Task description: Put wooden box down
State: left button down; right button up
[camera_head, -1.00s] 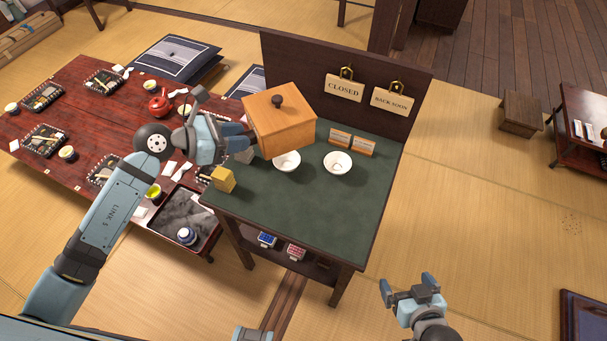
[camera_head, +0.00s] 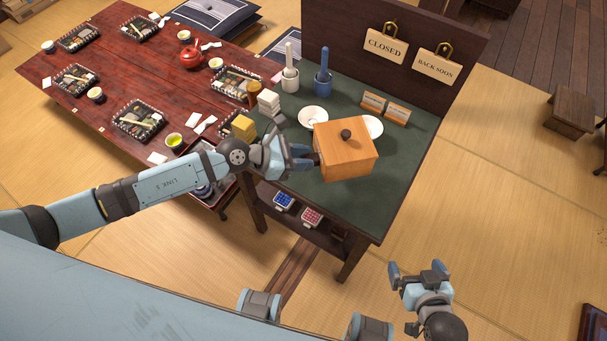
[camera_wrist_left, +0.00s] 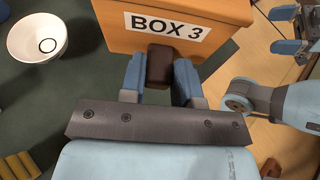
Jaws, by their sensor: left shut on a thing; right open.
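The wooden box (camera_head: 343,158) is orange-brown with a dark knob on its lid. My left gripper (camera_head: 312,160) is shut on the box's dark side handle. In the left wrist view the fingers (camera_wrist_left: 160,75) clasp this handle below a "BOX 3" label on the box (camera_wrist_left: 185,35). My right gripper (camera_head: 420,272) is open and empty, low in front of the counter and apart from it.
Two white bowls (camera_head: 312,117) stand behind the box, one partly hidden by it. A yellow block (camera_head: 243,128) is at the left edge. Hanging signs (camera_head: 385,45) are on the back panel.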

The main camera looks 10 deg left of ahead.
aim_at(302, 183)
pick_arm(q)
notch_tip(302, 183, down, 3)
jog(key=shift+f+b, duration=0.2)
jog(key=shift+b, duration=0.15)
notch_tip(302, 183, down, 5)
jog(key=shift+r+b, duration=0.2)
jog(key=shift+b, duration=0.65)
pick_arm(e)
notch_tip(302, 183, down, 2)
jog(key=shift+w+a+f, duration=0.1)
jog(key=shift+f, duration=0.15)
pick_arm(q)
jog(key=shift+f, duration=0.1)
jog(key=shift+f, duration=0.15)
jog(key=c, duration=0.8)
grip_release()
jog(key=shift+c, duration=0.2)
